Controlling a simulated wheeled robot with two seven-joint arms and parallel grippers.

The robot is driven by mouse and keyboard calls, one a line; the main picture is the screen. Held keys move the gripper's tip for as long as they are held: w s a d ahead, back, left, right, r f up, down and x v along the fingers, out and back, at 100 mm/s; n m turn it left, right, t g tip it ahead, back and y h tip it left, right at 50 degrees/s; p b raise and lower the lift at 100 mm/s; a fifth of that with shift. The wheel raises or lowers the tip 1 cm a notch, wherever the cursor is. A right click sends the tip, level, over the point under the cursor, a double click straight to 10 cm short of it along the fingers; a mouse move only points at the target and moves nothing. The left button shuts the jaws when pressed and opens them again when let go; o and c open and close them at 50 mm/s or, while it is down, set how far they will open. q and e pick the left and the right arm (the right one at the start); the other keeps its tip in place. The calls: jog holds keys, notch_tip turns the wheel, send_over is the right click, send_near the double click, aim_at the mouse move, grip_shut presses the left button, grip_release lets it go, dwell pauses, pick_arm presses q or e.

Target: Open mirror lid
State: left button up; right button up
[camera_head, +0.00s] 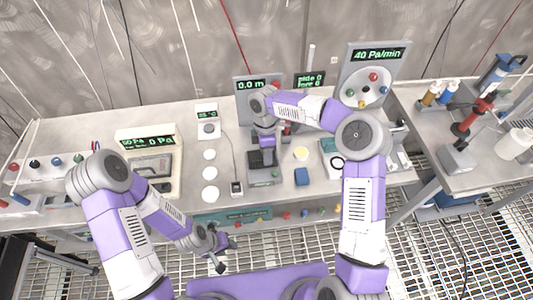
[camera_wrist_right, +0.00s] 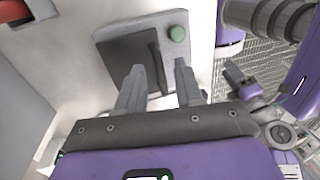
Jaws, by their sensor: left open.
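My right gripper (camera_head: 267,157) points down over a small dark grey device (camera_head: 263,180) at the middle of the bench. In the right wrist view a flat dark grey lid-like panel (camera_wrist_right: 122,60) with a narrow black bar (camera_wrist_right: 156,62) lies ahead of the right gripper (camera_wrist_right: 160,78). Its two fingers stand apart, with the bar seen between and beyond them. I cannot tell whether they touch it. No reflecting mirror face shows. A green knob (camera_wrist_right: 177,33) sits beside the panel. My left gripper (camera_head: 221,252) is open and empty, low in front of the bench.
A gauge box (camera_head: 150,155) stands left on the bench (camera_head: 95,135). White discs (camera_head: 210,173) and a blue block (camera_head: 302,177) flank the device. A panel reading "40 Pa/min" (camera_head: 372,70) stands behind right. My right forearm hides part of the bench. Grating floor (camera_head: 445,235) lies in front.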

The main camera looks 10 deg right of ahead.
jog(key=shift+c, duration=0.5)
grip_shut()
dwell(0.9)
